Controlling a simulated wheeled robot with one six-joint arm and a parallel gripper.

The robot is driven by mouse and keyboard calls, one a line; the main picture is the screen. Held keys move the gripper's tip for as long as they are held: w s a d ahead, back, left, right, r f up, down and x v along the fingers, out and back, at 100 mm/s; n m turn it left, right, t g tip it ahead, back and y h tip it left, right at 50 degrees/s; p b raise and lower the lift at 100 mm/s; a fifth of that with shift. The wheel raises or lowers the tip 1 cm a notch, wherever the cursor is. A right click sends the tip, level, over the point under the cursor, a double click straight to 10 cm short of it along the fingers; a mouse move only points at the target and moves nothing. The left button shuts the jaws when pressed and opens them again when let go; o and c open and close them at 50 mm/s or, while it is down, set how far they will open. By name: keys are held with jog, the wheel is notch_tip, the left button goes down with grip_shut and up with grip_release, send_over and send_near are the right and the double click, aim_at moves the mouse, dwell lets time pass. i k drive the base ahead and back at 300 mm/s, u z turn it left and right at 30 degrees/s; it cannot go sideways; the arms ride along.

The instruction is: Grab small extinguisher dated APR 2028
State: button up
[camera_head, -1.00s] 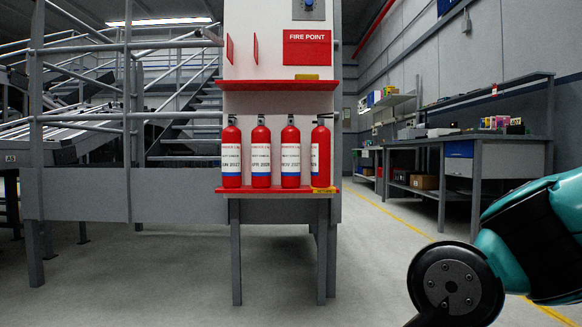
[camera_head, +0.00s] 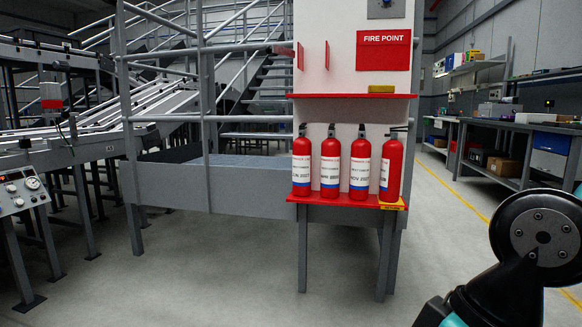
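Several small red extinguishers with white labels stand upright in a row on a red shelf (camera_head: 330,199) of the fire point. The second from left (camera_head: 331,165) has a label that ends in 2028; its month is hard to read now but read APR in the earlier view. The leftmost (camera_head: 302,165) shows a partly cut date, and the third (camera_head: 360,167) reads NOV 2027. The rightmost (camera_head: 391,170) is turned, so its date is hidden. My gripper is not in view; only part of my arm shows at lower right, apart from the shelf.
A FIRE POINT sign (camera_head: 383,50) and an upper red shelf (camera_head: 352,96) are above the row. A grey railing (camera_head: 208,118) stands left of it, a control panel (camera_head: 22,190) at far left, and a workbench (camera_head: 510,140) at right. Open floor lies in front.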

aim_at(331, 147)
jog(key=u, duration=0.6)
jog(key=i, duration=1.15)
jog(key=z, duration=0.65)
